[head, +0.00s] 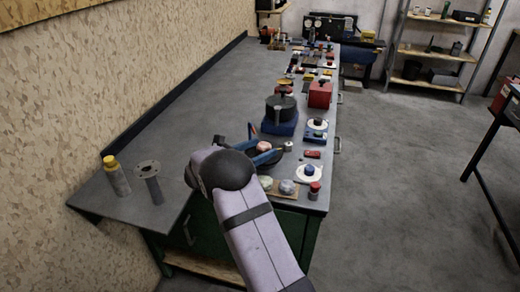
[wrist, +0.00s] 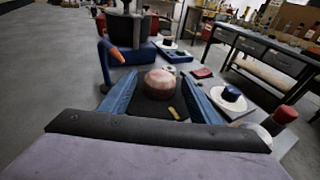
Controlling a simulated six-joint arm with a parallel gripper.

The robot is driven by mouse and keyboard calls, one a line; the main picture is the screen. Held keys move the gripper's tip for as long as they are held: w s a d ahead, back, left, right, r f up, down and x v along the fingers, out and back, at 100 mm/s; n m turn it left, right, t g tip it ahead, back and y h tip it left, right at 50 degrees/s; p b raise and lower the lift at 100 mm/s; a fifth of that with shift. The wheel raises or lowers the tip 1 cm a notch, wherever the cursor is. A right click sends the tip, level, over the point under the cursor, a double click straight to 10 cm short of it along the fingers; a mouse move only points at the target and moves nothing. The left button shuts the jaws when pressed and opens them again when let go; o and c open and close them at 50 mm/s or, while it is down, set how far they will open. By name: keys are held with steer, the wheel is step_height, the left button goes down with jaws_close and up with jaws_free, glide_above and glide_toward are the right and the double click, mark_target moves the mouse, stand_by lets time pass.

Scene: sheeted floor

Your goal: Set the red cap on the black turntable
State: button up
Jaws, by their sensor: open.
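A round, pale-streaked red thing, which looks like the red cap (wrist: 160,80), shows between my fingers in the wrist view. It also shows in the head view (head: 264,147). It appears to rest on a dark, flat surface that looks like the black turntable (wrist: 152,106); in the head view the turntable's dark edge (head: 279,158) shows beside my fingers. My gripper (wrist: 161,87) is open, with one blue finger on each side of the cap. I cannot tell whether either finger touches it. My wrist hides the near part of the turntable.
Beyond stand a black pot (head: 281,108) on a blue base and a red box (head: 320,95). To the right are a white plate with a dark blue knob (head: 309,173) and a red-topped jar (head: 314,190). The bench's left side is mostly clear, with a yellow-capped bottle (head: 117,177).

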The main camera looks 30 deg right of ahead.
steer(key=shift+r, duration=0.2)
steer(key=b+v, duration=0.1)
steer(key=v, duration=1.1)
steer(key=shift+s, duration=0.1)
steer(key=s+d+f+m+g+y+p, duration=0.1)
steer(key=s+m+g+y+p, duration=0.3)
steer(key=s, duration=0.6)
steer(key=s+a+m+y+p, duration=0.3)
steer(key=s+a+m+y, duration=0.35)
steer(key=s+m, duration=0.3)
steer(key=s+a+m+y+p, duration=0.45)
steer(key=s+a+m, duration=0.3)
steer(key=s, duration=0.25)
step_height(320, 180, down, 11)
steer(key=b, duration=1.1)
steer(key=shift+r+g, duration=0.2)
steer(key=shift+g, duration=0.1)
